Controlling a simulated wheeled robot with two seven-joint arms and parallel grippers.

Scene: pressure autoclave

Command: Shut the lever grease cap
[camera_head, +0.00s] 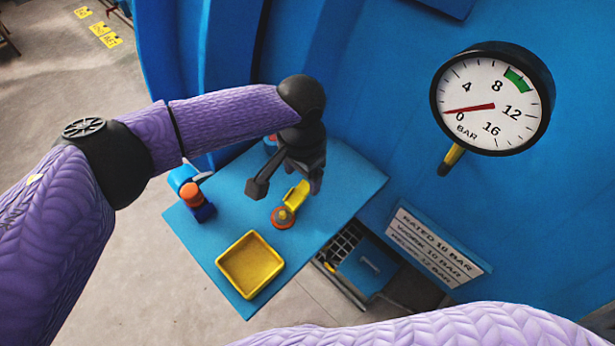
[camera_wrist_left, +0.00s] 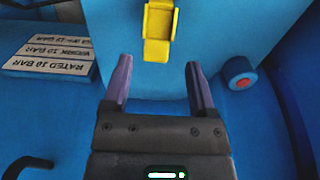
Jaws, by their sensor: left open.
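A yellow lever piece (camera_head: 298,194), which I take to be the lever grease cap, stands on the blue shelf beside an orange ring with a yellow middle (camera_head: 283,217). I cannot tell how far the cap is tilted. In the left wrist view a yellow stepped piece (camera_wrist_left: 159,25) shows at the top edge, cut off by the frame. My left gripper (camera_head: 316,186) points down over the shelf, just behind the yellow piece. In the left wrist view its fingers (camera_wrist_left: 158,75) are apart with nothing between them. My right gripper is out of view.
A yellow tray (camera_head: 250,265) lies at the shelf's front. A blue and orange fitting (camera_head: 192,195) stands at the left edge. The pressure gauge (camera_head: 492,98) and rating sign (camera_head: 435,245) are at the right.

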